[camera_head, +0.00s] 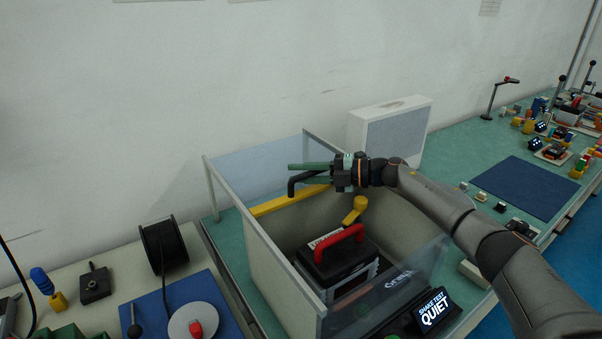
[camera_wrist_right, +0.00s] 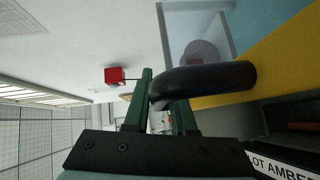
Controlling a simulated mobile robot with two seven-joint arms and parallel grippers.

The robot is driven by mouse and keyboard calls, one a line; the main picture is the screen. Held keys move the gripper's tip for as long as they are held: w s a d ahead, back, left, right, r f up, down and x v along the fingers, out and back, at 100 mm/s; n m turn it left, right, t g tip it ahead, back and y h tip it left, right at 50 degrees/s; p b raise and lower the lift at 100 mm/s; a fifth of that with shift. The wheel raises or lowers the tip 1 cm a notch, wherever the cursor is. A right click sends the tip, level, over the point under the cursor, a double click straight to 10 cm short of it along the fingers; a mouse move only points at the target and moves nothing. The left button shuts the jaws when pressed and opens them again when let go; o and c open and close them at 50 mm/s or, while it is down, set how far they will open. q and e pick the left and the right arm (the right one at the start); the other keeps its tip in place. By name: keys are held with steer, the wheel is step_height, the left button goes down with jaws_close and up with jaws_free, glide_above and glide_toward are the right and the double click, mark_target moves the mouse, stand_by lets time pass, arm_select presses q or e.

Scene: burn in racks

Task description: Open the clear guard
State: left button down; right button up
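The clear guard (camera_head: 258,172) shows as a transparent panel in a pale frame at the back of an open-topped box. A yellow bar (camera_head: 272,207) runs along it and carries a bent black handle (camera_head: 291,187). My right gripper (camera_head: 300,173) is at this handle with its green fingers pointing left. In the right wrist view the fingers (camera_wrist_right: 160,95) stand apart, with the curved end of the handle (camera_wrist_right: 205,80) reaching between them. Firm contact cannot be made out. The yellow bar (camera_wrist_right: 275,65) is on the right there. My left gripper is not in view.
Inside the box is a dark unit with a red handle (camera_head: 339,245) and a yellow knob (camera_head: 355,209). A clear panel (camera_head: 410,290) closes the front, near a "QUIET" display (camera_head: 434,308). A white filter-like box (camera_head: 396,132) stands behind. A cable spool (camera_head: 163,246) is at left.

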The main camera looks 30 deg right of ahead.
steer(key=o, duration=0.3)
steer(key=shift+o, duration=0.2)
steer(key=b+v, duration=0.2)
steer(key=v, duration=1)
steer(key=shift+s+d, duration=0.15)
steer(key=shift+d, duration=0.05)
